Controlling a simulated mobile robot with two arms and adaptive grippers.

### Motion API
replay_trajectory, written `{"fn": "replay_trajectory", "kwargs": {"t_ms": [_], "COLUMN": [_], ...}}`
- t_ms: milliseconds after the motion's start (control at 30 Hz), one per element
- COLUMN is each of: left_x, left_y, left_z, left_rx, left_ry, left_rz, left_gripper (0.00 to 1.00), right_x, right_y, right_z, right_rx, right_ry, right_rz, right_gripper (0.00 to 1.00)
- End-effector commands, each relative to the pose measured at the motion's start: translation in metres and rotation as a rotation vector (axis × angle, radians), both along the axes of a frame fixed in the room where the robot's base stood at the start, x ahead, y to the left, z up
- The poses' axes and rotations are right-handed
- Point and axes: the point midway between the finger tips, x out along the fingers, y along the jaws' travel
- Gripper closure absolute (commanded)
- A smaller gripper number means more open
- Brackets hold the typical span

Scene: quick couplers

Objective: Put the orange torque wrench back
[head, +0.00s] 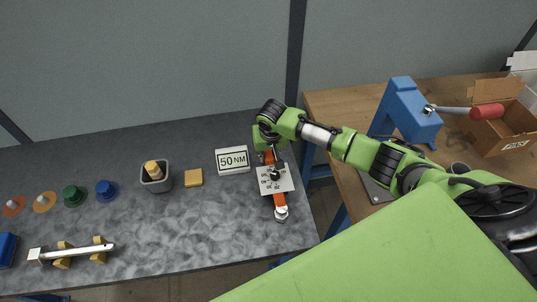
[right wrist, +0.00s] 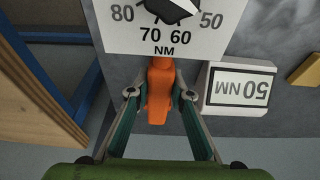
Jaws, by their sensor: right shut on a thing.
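The orange torque wrench (head: 280,200) lies along the right end of the grey table in the head view, with a metal head at its near end. A white dial plate (head: 268,182) marked in NM with a black knob sits across its middle. My right gripper (right wrist: 158,95) is shut on the orange handle, which shows between its fingers in the right wrist view. In the head view the right gripper (head: 268,142) is over the wrench's far end, partly hidden by its own wrist. My left gripper is not in view.
A white 50 NM sign (head: 232,161) stands just left of the wrench. A yellow block (head: 193,178), a grey cup (head: 156,184), coloured couplers (head: 105,190) and a white tool on yellow rests (head: 75,252) are farther left. A blue press (head: 405,110) stands on the wooden table.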

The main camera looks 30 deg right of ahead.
Motion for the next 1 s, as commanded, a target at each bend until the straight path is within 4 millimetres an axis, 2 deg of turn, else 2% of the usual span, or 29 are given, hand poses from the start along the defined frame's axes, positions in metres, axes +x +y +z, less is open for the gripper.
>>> {"fn": "replay_trajectory", "kwargs": {"t_ms": [333, 367, 400, 433, 767, 867, 1000], "left_x": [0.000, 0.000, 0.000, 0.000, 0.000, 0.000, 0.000], "left_y": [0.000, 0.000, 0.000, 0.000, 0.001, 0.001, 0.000], "left_z": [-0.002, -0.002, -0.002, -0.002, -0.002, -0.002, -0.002], "left_rx": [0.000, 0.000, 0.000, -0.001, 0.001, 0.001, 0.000], "left_ry": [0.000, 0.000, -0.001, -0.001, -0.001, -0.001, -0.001], "left_rz": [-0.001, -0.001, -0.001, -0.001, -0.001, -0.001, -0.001], "left_gripper": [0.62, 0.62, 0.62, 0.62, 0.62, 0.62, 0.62], "right_x": [0.001, 0.001, 0.001, 0.001, -0.001, -0.001, -0.005], "right_y": [0.000, 0.000, 0.000, 0.000, 0.000, 0.001, 0.002], "right_z": [-0.003, -0.003, -0.002, -0.002, -0.004, 0.001, 0.020], "right_rx": [0.002, 0.002, 0.002, 0.002, -0.001, 0.000, 0.001], "right_ry": [-0.003, -0.003, -0.003, -0.003, 0.001, -0.001, -0.002], "right_rz": [0.000, 0.000, 0.000, 0.000, 0.000, 0.001, 0.001], "right_gripper": [1.00, 0.75, 0.65, 0.61, 0.61, 0.61, 0.61]}}
